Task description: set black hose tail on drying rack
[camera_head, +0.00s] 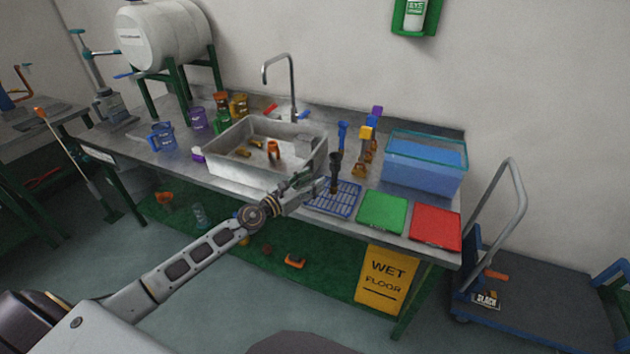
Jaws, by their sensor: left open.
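My left gripper (312,183) is open, just left of the hose tail, above the rack's left end and the sink's right front corner. It looks apart from the hose tail, though the gap is too small to be sure. My right gripper is out of view.
The sink (222,170) holds several brown parts. A green tray (382,213) and a red tray (436,229) lie right of the rack. A blue water tank (425,165) stands behind them. Several coloured upright tools (366,133) stand behind the rack. A tap (293,88) rises behind the sink.

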